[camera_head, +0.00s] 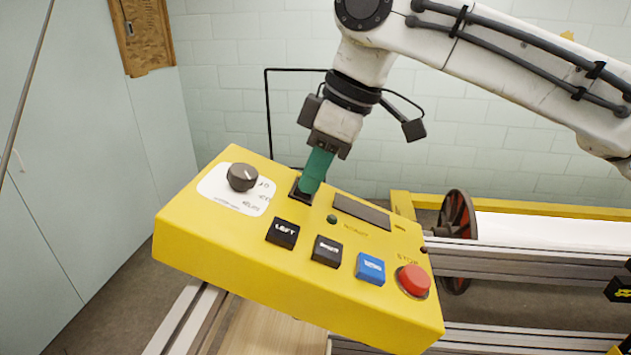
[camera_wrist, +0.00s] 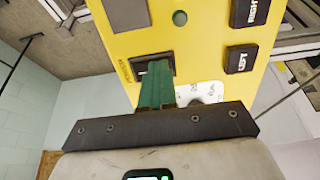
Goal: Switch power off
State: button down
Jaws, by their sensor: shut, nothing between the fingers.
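A yellow control box (camera_head: 205,245) sits tilted in the middle of the head view and fills the top of the wrist view (camera_wrist: 200,20). Near its far edge is a black switch (camera_head: 299,190), mostly covered by my gripper; part of its dark frame shows in the wrist view (camera_wrist: 141,66). My gripper (camera_head: 311,187), with green fingers, is shut and empty, its tips at the switch. I cannot tell whether they touch it or which way it is set. A round dark indicator (camera_head: 332,219) is right of the switch and looks unlit.
The box also carries a dark knob (camera_head: 242,177), a black LEFT button (camera_head: 283,233), another black button (camera_head: 327,251), a blue button (camera_head: 370,268), a red STOP button (camera_head: 413,280) and a dark panel (camera_head: 361,211). Metal rails and a wheel (camera_head: 457,228) stand behind at right.

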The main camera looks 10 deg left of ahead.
jog(key=shift+s+f+t+b, duration=0.2)
jog(key=shift+f+t+b, duration=0.25)
jog(key=shift+f, duration=0.3)
jog(key=shift+r+p, duration=0.35)
jog(key=shift+r, duration=0.05)
jog(key=shift+f, duration=0.15)
jog(key=shift+w, duration=0.15)
jog(key=shift+w+r+p, duration=0.2)
jog(key=shift+w+p, duration=0.05)
jog(key=shift+p, duration=0.4)
jog(key=shift+w+f, duration=0.1)
jog(key=shift+w, duration=0.3)
jog(key=shift+w+d+r+p, duration=0.1)
jog(key=shift+r+p, duration=0.65)
jog(key=shift+p, duration=0.4)
jog(key=v, duration=1.3)
